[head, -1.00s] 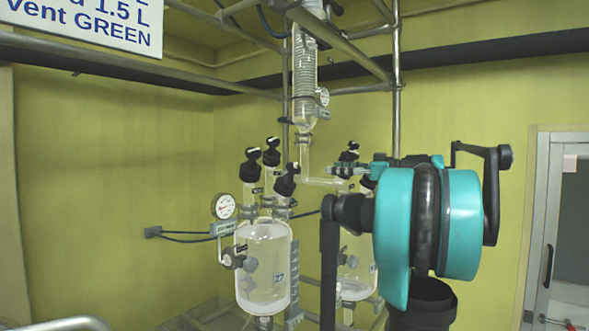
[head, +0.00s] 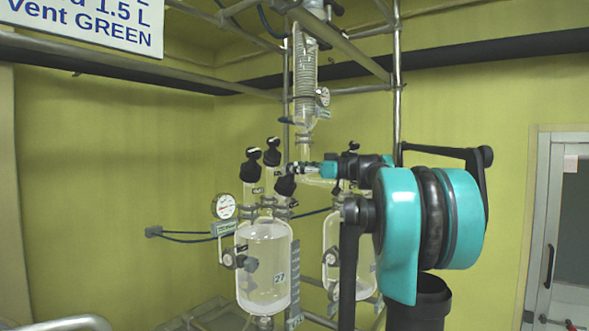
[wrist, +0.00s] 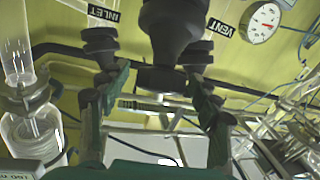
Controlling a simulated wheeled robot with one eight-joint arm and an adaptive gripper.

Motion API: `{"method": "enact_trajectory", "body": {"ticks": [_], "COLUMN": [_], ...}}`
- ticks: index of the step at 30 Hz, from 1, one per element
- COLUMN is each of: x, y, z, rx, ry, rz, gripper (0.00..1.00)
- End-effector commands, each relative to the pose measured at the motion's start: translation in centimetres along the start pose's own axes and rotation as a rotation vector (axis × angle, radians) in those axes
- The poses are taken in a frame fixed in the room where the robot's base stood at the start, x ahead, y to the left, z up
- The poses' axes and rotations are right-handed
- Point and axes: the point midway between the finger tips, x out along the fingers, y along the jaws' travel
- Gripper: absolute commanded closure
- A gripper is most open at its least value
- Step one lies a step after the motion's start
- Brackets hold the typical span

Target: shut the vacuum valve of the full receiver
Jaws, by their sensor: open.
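The left glass receiver (head: 250,285), marked 27, holds clear liquid up to a high line. Black valve knobs stand on its top: a left one (head: 252,170), a taller one (head: 271,152) and a right one (head: 285,186). My gripper (head: 298,168) points left beside these knobs. In the wrist view its fingers (wrist: 163,105) are open, with a large black valve knob (wrist: 175,30) between and beyond them; contact cannot be told. Labels INLET (wrist: 103,14) and VENT (wrist: 220,28) flank that knob, whose own label is not visible.
A second receiver (head: 332,240) stands at right, partly hidden by my arm. A gauge (head: 224,206) sits left of the first receiver. A glass condenser (head: 305,70) hangs above, amid metal frame pipes (head: 397,100). Open floor room shows little.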

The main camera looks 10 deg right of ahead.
Motion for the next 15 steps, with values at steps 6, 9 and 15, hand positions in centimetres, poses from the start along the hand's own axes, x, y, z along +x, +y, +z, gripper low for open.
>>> {"method": "enact_trajectory", "body": {"ticks": [6, 9, 15], "x": [0.00, -0.01, -0.02], "y": [0.01, 0.01, 0.01], "z": [0.00, 0.00, 0.00], "rx": [0.000, 0.000, 0.000], "ry": [0.000, 0.000, 0.000], "rz": [0.000, 0.000, 0.000], "gripper": [0.38, 0.50, 0.75]}}
